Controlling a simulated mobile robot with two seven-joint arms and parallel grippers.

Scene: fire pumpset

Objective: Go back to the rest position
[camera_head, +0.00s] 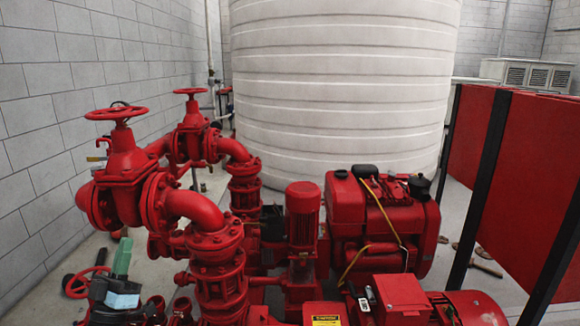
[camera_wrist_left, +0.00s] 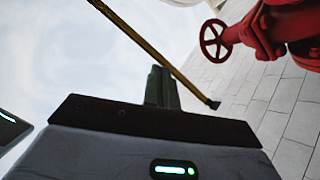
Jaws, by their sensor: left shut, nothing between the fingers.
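My left gripper (camera_head: 122,257) shows at the lower left of the head view, its dark green fingers pointing up. It is shut and empty. In the left wrist view its closed fingers (camera_wrist_left: 162,86) stand up behind the dark housing, with nothing between them. The gripper is in front of the red pump pipework (camera_head: 215,240), left of it in the picture. A red handwheel (camera_head: 75,283) is just to the left of the gripper; I cannot tell whether they touch. My right gripper is in neither view.
Two upper valve handwheels (camera_head: 116,113) (camera_head: 190,91) stand above the pipes. A red engine (camera_head: 380,220) sits to the right, a large white tank (camera_head: 345,80) behind. Red panels (camera_head: 530,180) on black posts stand at right. A grey block wall (camera_head: 60,90) bounds the left. A handwheel (camera_wrist_left: 215,40) and yellow-brown rod (camera_wrist_left: 150,48) show in the wrist view.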

